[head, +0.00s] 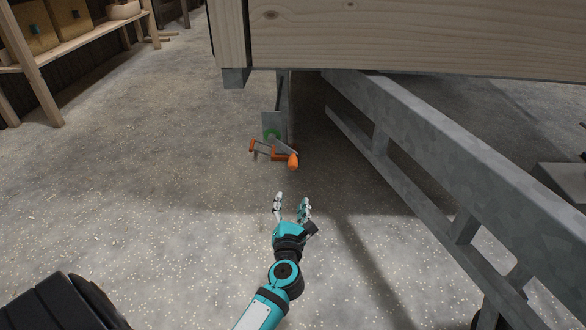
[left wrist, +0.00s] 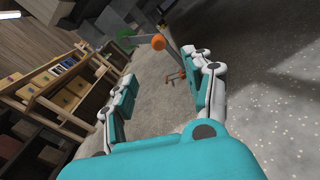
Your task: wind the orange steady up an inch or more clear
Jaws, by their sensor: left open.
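The orange steady's winding handle (head: 293,161) shows in the head view below the trailer's near corner, with an orange knob, grey rods and smaller orange parts. A grey upright plate with a green disc (head: 273,134) stands just behind it. In the left wrist view the orange knob (left wrist: 158,42) is ahead, near the far end of the space between the fingers, with a green piece (left wrist: 126,45) to its left. My left gripper (head: 290,200) is open and empty, short of the knob and apart from it. I cannot tell whether the steady's foot touches the floor. My right gripper is out of view.
The trailer's wooden body (head: 420,38) overhangs the steady. A galvanised chassis rail (head: 440,160) runs down to the right of my left arm. Wooden shelving (head: 35,62) with boxes stands at the far left. The speckled floor (head: 150,190) left of the steady is clear.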

